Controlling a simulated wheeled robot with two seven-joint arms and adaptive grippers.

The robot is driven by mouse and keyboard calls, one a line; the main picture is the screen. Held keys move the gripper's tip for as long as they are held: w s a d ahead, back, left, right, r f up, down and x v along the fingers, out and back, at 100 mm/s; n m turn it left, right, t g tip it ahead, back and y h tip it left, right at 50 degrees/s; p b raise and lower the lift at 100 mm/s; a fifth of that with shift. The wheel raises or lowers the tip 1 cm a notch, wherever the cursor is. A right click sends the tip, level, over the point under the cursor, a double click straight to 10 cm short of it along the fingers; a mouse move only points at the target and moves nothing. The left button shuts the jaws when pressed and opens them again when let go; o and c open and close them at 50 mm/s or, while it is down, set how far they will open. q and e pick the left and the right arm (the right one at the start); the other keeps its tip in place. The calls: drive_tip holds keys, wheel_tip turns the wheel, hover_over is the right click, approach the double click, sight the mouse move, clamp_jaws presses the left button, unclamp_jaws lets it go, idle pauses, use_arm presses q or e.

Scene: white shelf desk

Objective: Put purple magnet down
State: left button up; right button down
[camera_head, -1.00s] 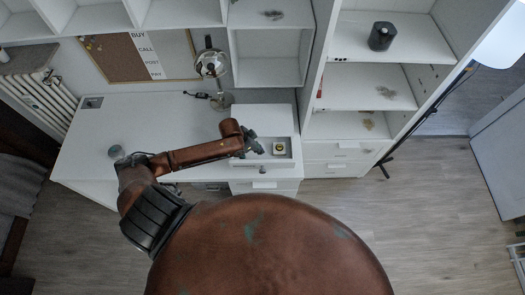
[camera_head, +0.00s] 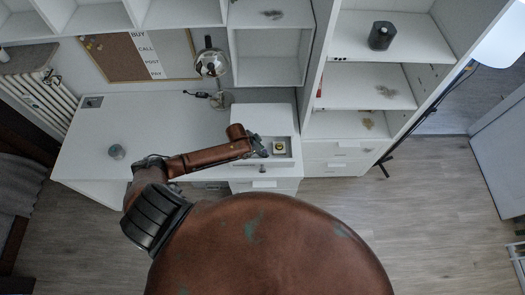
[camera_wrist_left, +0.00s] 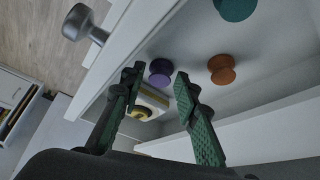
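The purple magnet (camera_wrist_left: 160,71) is a small round knob. In the left wrist view it lies on a pale surface beside a white wall, between the tips of my left gripper (camera_wrist_left: 158,73), with a gap to each finger. The fingers are spread apart and hold nothing. An orange magnet (camera_wrist_left: 222,68) and a teal magnet (camera_wrist_left: 235,8) are to its right. In the head view my left gripper (camera_head: 262,146) is at the recessed compartment on the right of the desk; the purple magnet cannot be made out there. My right gripper is not in view.
A yellow-and-white item (camera_wrist_left: 145,104) is close behind the left finger; it also shows in the compartment (camera_head: 279,148). A grey knob (camera_wrist_left: 80,22) sticks out from the white front.

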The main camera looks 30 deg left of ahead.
use_arm(q)
drive_tip(key=shift+o, duration=0.3)
drive_tip(key=shift+r, duration=0.1)
drive_tip(key=v, duration=1.2)
drive_tip(key=shift+c, duration=0.3)
idle(0.4)
